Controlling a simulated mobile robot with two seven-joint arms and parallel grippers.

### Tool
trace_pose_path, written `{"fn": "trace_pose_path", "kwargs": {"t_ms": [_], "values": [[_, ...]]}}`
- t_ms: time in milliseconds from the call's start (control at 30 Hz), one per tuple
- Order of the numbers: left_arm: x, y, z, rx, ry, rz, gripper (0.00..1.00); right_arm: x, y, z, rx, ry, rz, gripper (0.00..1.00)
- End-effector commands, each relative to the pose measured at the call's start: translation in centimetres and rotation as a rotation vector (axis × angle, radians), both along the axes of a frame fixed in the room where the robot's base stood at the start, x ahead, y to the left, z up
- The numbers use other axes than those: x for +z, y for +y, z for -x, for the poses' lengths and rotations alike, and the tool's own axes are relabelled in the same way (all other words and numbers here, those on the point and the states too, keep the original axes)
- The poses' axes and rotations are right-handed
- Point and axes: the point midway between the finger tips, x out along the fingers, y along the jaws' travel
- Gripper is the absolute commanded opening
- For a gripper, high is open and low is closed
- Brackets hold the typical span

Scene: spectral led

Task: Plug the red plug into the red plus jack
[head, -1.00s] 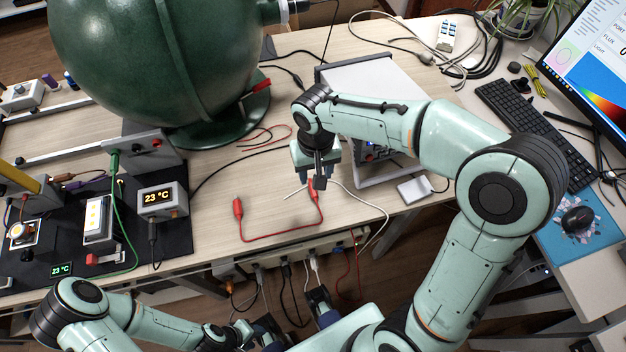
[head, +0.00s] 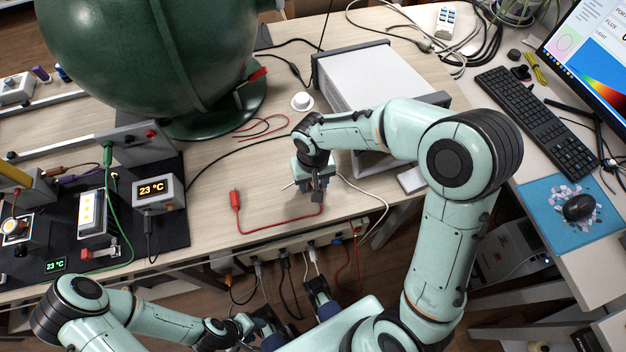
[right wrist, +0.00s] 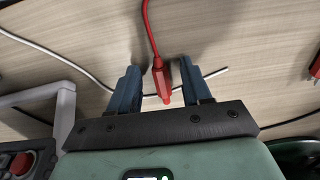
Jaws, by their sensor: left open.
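A red cable lies on the bench with a red plug (head: 235,198) at its left end. Its right-end plug is hidden under my right gripper (head: 316,190) in the head view. In the right wrist view that red plug (right wrist: 161,80) lies between the two open fingers of the right gripper (right wrist: 160,75), with a gap on both sides. My left gripper (head: 291,308) is open and empty at the bottom, in front of the bench. A grey box at the left carries a red jack (head: 150,134) and a green plug (head: 107,152); no plus mark is readable.
A white instrument (head: 375,80) stands behind my right arm, its front mostly hidden. A big green sphere (head: 150,60) fills the back left. White wires (head: 375,205) lie near the right gripper.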

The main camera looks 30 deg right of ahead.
Motion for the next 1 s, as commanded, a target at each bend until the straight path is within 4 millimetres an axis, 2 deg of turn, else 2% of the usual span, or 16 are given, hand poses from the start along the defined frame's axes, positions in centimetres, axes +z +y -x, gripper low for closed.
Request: {"fn": "trace_pose_path", "kwargs": {"t_ms": [33, 133, 233, 267, 300, 567, 1000], "values": [[0.0, 0.0, 0.0, 0.0, 0.0, 0.0, 0.43, 0.0, 0.0, 0.0, 0.0, 0.0, 0.0, 0.33], [0.0, 0.0, 0.0, 0.0, 0.0, 0.0, 0.43, 0.0, 0.0, 0.0, 0.0, 0.0, 0.0, 0.0], [0.0, 0.0, 0.0, 0.0, 0.0, 0.0, 0.43, 0.0, 0.0, 0.0, 0.0, 0.0, 0.0, 0.0], [0.0, 0.0, 0.0, 0.0, 0.0, 0.0, 0.43, 0.0, 0.0, 0.0, 0.0, 0.0, 0.0, 0.08], [0.0, 0.0, 0.0, 0.0, 0.0, 0.0, 0.43, 0.0, 0.0, 0.0, 0.0, 0.0, 0.0, 0.0], [0.2, 0.0, -0.1, 0.0, -0.001, 0.0, 0.43, 0.4, 0.0, 0.0, 0.0, -0.001, -0.001, 0.0], [1.8, 0.0, -0.5, 0.0, -0.007, 0.0, 0.43, 2.6, 0.0, 0.0, 0.0, -0.001, -0.001, 0.0]]}}
